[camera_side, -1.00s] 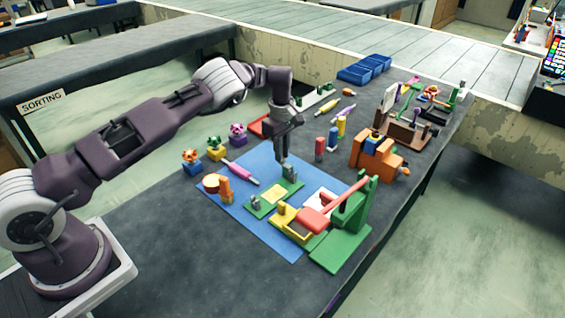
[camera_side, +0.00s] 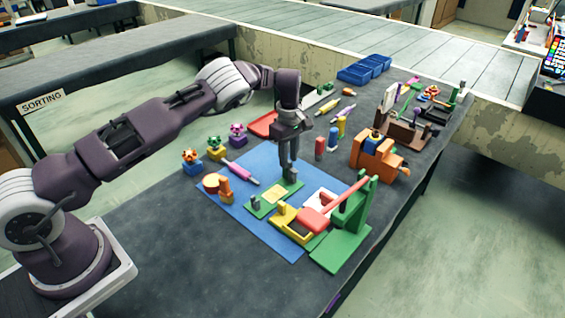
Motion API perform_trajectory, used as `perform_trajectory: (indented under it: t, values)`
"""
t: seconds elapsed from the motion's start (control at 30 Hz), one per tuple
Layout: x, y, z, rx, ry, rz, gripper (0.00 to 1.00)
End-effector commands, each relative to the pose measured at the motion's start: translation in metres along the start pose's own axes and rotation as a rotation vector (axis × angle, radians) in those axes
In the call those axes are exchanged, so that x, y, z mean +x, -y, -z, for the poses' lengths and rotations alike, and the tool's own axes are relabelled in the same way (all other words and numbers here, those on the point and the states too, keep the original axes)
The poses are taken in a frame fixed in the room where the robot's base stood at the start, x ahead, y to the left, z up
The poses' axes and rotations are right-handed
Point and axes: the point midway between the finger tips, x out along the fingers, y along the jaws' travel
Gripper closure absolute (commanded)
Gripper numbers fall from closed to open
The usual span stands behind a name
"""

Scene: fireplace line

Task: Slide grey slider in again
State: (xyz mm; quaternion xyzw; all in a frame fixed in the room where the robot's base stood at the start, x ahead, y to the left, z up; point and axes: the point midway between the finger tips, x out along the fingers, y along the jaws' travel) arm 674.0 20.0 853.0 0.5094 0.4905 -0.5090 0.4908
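A flat green base (camera_side: 266,207) with a yellow square (camera_side: 274,194) in its middle lies on the blue mat (camera_side: 233,217). One small grey block (camera_side: 255,202) stands at its near left end. A second grey piece (camera_side: 291,175) stands at its far right end, largely covered by my gripper. I cannot tell for certain which one is the slider. My gripper (camera_side: 290,169) points straight down at the far right grey piece, with its fingertips at or around it. The fingers look close together, but whether they grip the piece cannot be seen.
A yellow holder (camera_side: 283,216) and a green stand (camera_side: 347,228) with a red lever (camera_side: 315,219) stand close by at the right. A pink-purple tool (camera_side: 240,173) and an orange piece (camera_side: 225,190) lie left. Orange machine (camera_side: 375,158) stands behind right. The front-left table is clear.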

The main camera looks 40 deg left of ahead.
Motion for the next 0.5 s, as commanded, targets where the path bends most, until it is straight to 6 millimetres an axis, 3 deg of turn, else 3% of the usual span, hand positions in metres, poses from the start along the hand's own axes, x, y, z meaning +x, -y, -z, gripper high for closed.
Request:
perform_trajectory:
  t: [0.17, 0.5]
  values:
    - [-0.007, -0.001, 0.000, 0.000, 0.001, -0.002, 0.71]
    - [-0.056, -0.001, 0.000, 0.000, 0.000, -0.002, 0.71]
